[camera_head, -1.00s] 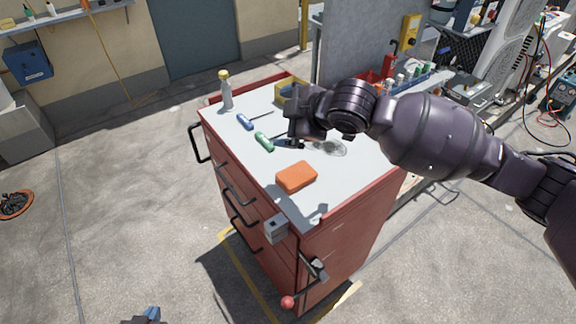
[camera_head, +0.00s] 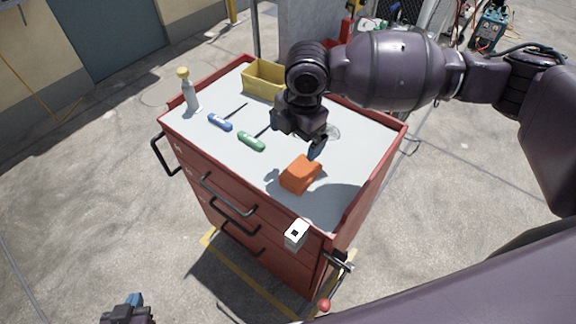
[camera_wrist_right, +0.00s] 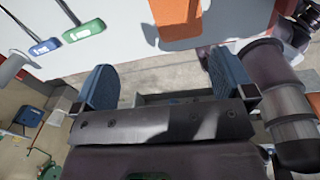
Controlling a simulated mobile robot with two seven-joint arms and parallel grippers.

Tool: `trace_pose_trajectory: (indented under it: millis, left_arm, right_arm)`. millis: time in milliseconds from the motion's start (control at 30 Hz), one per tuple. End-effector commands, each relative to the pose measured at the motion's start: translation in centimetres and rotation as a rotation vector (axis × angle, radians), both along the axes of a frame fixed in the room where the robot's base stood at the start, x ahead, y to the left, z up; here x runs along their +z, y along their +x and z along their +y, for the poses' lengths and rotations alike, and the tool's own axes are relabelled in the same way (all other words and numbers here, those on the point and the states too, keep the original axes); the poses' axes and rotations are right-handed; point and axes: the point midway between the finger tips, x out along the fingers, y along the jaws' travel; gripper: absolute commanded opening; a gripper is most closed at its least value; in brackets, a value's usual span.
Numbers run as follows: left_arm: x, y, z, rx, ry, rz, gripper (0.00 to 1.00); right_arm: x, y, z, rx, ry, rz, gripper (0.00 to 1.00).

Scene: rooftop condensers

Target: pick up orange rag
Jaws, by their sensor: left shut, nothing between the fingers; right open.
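The orange rag (camera_head: 300,175) is a folded block on the grey top of the red tool cart, near its front edge. In the right wrist view the rag (camera_wrist_right: 176,22) is at the top, beyond the fingers. My right gripper (camera_head: 304,145) is open and empty, just above and behind the rag in the head view. Its two blue fingers stand apart in the wrist view (camera_wrist_right: 160,84), with the rag not between them. My left gripper (camera_head: 130,304) is shut and empty, low at the bottom left of the head view, away from the cart.
A green screwdriver (camera_head: 251,141) and a blue screwdriver (camera_head: 220,122) lie left of the rag. A bottle (camera_head: 189,92) and a yellow bin (camera_head: 264,80) stand farther back. The red cart (camera_head: 395,150) has a raised rim. A small white box (camera_head: 296,234) is at its front edge.

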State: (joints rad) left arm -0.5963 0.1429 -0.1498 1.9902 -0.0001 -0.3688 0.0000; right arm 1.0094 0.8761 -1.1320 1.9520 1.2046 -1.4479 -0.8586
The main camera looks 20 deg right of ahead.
Motion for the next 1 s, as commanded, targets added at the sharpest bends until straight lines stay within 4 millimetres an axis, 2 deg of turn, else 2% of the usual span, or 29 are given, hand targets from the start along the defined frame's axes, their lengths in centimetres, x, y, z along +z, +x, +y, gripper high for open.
trace_pose_trajectory:
  millis: [100, 267, 400, 600, 867, 1000]
  left_arm:
    - [0.0, 0.0, 0.1, -0.001, 0.003, -0.001, 0.00]
    - [-0.2, -0.4, 0.1, 0.002, 0.000, 0.008, 0.00]
    - [-0.8, -1.0, -0.1, 0.005, -0.005, 0.020, 0.00]
    - [-1.1, -0.7, 0.0, 0.004, -0.002, 0.017, 0.00]
    - [-1.1, -0.4, 0.0, 0.002, -0.001, 0.013, 0.00]
    - [-1.3, -0.3, 0.0, 0.000, 0.000, 0.013, 0.00]
  right_arm:
    - [0.0, -1.1, -1.0, 0.097, -0.065, 0.062, 1.00]
    - [-0.4, -1.1, -1.2, 0.141, -0.079, 0.063, 1.00]
    - [-1.8, -1.1, -1.2, 0.142, -0.077, 0.064, 1.00]
    - [-4.7, -1.1, -1.2, 0.140, -0.076, 0.063, 1.00]
    - [-6.4, -1.0, -1.1, 0.140, -0.076, 0.061, 1.00]
    - [-8.0, -0.9, -1.0, 0.140, -0.077, 0.062, 1.00]
